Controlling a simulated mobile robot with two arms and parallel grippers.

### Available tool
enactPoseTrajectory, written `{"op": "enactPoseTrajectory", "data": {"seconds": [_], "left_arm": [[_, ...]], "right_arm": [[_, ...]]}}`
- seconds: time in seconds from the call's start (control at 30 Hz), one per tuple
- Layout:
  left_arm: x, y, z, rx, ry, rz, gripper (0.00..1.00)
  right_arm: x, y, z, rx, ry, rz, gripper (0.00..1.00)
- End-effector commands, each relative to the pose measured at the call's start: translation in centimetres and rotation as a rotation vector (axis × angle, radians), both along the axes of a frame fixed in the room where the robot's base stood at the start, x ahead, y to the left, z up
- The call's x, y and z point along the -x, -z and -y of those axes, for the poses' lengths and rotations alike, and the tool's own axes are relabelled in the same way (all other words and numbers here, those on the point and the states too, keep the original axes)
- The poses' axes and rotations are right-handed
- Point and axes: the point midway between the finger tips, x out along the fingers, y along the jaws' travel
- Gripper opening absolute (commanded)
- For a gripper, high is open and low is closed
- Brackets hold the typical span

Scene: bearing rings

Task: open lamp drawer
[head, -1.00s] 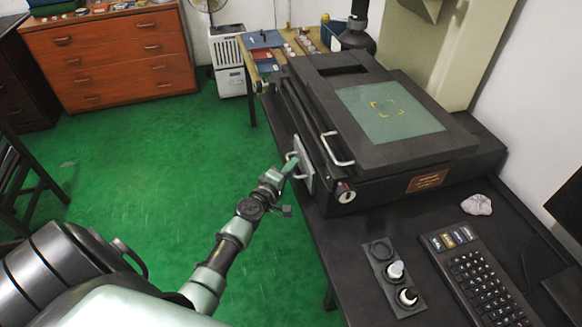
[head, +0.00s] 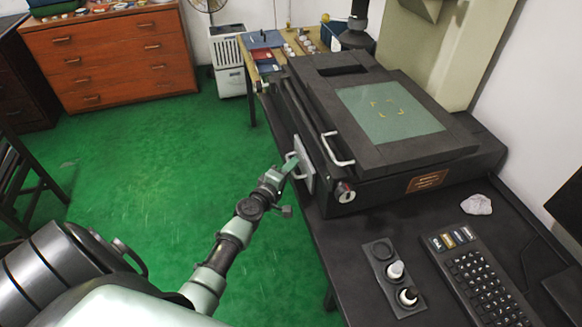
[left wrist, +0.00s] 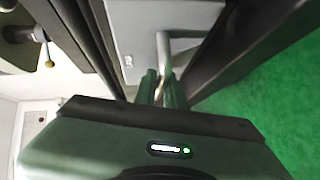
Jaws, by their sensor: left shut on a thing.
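The lamp drawer (head: 306,165) is a light grey front panel on the left side of the big black machine, with a pale bar handle (head: 292,160). My left gripper (head: 289,166) is at this handle, its green fingers shut on it. In the left wrist view the green fingers (left wrist: 160,90) close around the grey handle (left wrist: 163,50), in front of the grey drawer front (left wrist: 130,22). The drawer front looks close to the machine's side; any gap is hard to tell. My right gripper does not show.
A control pad (head: 394,278) and keyboard (head: 480,280) lie nearer. The green floor (head: 150,180) left of the machine is open.

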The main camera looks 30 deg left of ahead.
Motion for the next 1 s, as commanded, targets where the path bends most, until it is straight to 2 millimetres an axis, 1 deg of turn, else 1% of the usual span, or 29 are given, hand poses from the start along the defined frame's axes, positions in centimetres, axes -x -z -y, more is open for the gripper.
{"op": "enactPoseTrajectory", "data": {"seconds": [0.37, 0.47, 0.57, 0.7, 0.8, 0.9, 1.0], "left_arm": [[0.1, 0.1, 0.0, 0.0, 0.001, -0.002, 0.0], [0.6, 0.3, -0.5, -0.002, -0.001, -0.003, 0.0], [2.2, 0.6, -1.9, -0.005, -0.002, -0.004, 0.0], [5.2, 0.8, -4.4, -0.006, -0.002, -0.005, 0.0], [7.1, 0.8, -6.0, -0.005, -0.002, -0.005, 0.0], [8.4, 0.7, -7.1, -0.004, -0.001, -0.004, 0.0], [9.0, 0.4, -7.6, -0.002, 0.0, -0.003, 0.0]], "right_arm": [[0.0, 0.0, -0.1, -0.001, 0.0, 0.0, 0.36], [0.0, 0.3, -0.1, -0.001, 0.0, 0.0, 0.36], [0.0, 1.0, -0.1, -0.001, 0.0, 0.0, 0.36], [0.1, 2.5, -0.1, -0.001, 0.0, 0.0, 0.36], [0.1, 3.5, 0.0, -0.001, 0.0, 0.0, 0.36], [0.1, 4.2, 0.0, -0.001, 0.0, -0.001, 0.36], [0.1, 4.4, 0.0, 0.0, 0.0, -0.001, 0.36]]}}
